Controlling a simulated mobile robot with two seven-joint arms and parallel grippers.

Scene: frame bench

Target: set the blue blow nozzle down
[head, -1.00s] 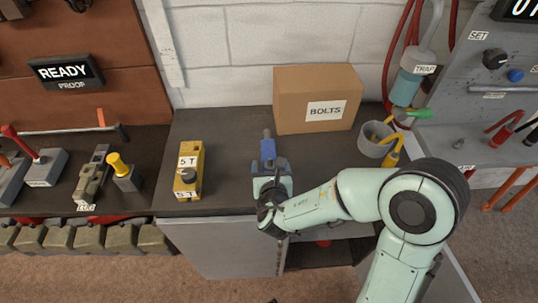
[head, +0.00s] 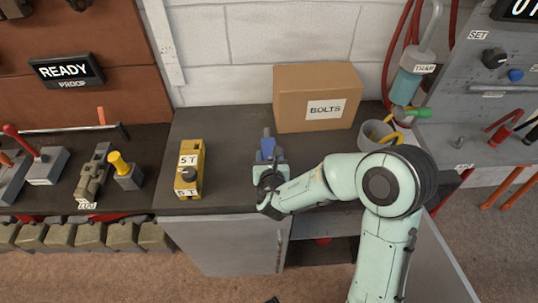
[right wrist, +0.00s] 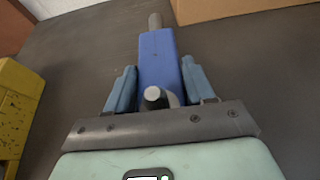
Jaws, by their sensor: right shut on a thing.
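The blue blow nozzle (head: 267,145) is over the dark bench top (head: 226,150), in front of the cardboard box. Its grey tip points away from me toward the wall. My right gripper (head: 268,161) is shut on it. In the right wrist view the blue body (right wrist: 159,58) lies between the two fingers (right wrist: 160,88), with its grey tip beyond them. I cannot tell whether the nozzle touches the bench. My left gripper is not in view.
A cardboard box (head: 309,97) marked BOLTS stands behind. A yellow block (head: 190,165) marked 5 T stands to the left. A grey cup (head: 372,137) with a yellow-handled thing is to the right. The bench between block and nozzle is clear.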

